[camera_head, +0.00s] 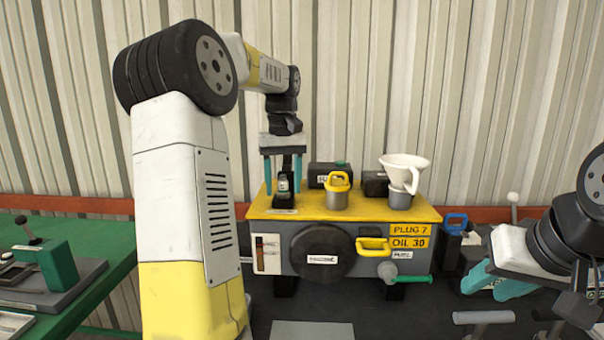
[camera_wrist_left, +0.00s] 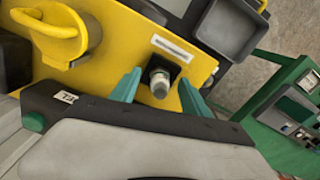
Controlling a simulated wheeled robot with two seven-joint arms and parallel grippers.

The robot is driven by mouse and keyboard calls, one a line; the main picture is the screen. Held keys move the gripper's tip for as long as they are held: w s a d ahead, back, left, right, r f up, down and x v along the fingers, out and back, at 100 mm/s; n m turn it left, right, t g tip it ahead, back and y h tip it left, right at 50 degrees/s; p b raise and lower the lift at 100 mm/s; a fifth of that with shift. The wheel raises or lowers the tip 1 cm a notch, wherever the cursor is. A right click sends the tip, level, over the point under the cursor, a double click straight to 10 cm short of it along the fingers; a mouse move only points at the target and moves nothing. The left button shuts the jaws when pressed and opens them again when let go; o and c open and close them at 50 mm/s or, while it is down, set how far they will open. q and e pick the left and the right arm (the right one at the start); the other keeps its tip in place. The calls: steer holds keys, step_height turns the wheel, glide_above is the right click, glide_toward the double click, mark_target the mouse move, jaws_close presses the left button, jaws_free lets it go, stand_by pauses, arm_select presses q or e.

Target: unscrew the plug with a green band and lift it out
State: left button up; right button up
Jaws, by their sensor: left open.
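My left gripper (camera_head: 283,185) points down over the left end of the yellow-topped machine (camera_head: 311,212), its teal fingers apart. Between them stands a small dark upright fitting (camera_head: 283,197) with a pale mark. In the left wrist view the left gripper (camera_wrist_left: 159,92) has its fingers on either side of a grey round plug (camera_wrist_left: 160,82) on a black square base, with gaps showing.
On the machine stand a yellow-handled plug (camera_head: 338,184), a white funnel (camera_head: 404,172) and dark boxes, one with green on top (camera_head: 330,174). A yellow handle (camera_head: 373,246) and green-handled crank (camera_head: 408,279) project in front. A green bench (camera_head: 95,262) is at left.

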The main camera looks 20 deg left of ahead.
arm_select(q)
jaws_close()
steer(key=n, duration=0.4)
steer(key=shift+n, duration=0.4)
steer(key=n, duration=1.3)
steer(key=shift+n, duration=0.4)
jaws_free()
